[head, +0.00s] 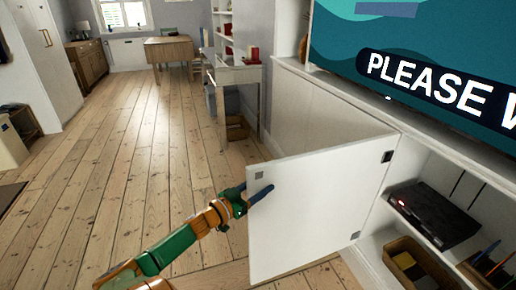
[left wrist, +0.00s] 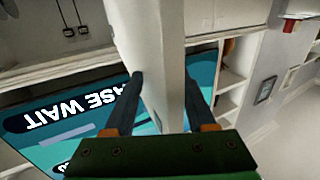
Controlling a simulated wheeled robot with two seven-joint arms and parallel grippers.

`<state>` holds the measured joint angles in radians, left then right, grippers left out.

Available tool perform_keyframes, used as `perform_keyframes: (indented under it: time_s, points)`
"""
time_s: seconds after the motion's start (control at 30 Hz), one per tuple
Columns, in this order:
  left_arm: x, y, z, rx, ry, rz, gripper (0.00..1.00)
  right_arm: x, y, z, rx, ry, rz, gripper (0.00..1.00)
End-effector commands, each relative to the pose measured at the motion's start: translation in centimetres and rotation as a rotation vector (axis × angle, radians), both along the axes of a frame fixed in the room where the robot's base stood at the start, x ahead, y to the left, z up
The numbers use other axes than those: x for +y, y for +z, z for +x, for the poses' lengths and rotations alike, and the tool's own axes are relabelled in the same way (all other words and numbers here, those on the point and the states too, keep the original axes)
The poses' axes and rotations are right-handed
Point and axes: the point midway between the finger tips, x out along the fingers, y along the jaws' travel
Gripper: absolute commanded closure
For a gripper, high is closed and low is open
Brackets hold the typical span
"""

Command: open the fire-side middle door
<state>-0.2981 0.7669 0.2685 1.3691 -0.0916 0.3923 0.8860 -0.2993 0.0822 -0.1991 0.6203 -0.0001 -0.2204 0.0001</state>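A white cabinet door (head: 315,205) below the screen stands swung out from the cabinet. Its hinges are on its right edge, and a small grey plate (head: 258,175) is near its free upper corner. My left gripper (head: 247,196) is at the door's free left edge, with one finger on each side of the panel. In the left wrist view the door (left wrist: 158,60) runs between the two spread fingers (left wrist: 164,78). The fingers look open around it; I cannot tell whether either touches it. My right gripper is not in view.
The open compartment holds a black box (head: 434,213) with a red light, and baskets (head: 408,262) below. A large screen (head: 440,60) stands above. A white desk (head: 235,74) is farther back. Floorboards (head: 130,150) left of the door are clear.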

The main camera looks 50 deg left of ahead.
Motion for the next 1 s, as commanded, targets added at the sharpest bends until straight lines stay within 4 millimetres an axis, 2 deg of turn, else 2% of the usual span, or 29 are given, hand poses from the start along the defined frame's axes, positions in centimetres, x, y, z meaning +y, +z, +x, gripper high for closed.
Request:
perform_keyframes:
  time_s: [0.37, 0.7, 0.8, 1.0]
  points:
    - [0.0, 0.1, -0.2, 0.000, 0.000, 0.000, 0.47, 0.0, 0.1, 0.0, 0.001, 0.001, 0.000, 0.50]
    - [-0.1, 0.1, -6.4, 0.002, 0.003, -0.002, 0.47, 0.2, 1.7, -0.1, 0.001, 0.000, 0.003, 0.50]
    - [-0.2, 0.0, -7.1, 0.000, 0.002, 0.000, 0.47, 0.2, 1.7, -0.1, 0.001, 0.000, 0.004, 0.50]
    - [-0.2, 0.0, -7.1, -0.001, 0.002, 0.000, 0.47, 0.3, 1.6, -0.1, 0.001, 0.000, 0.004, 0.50]
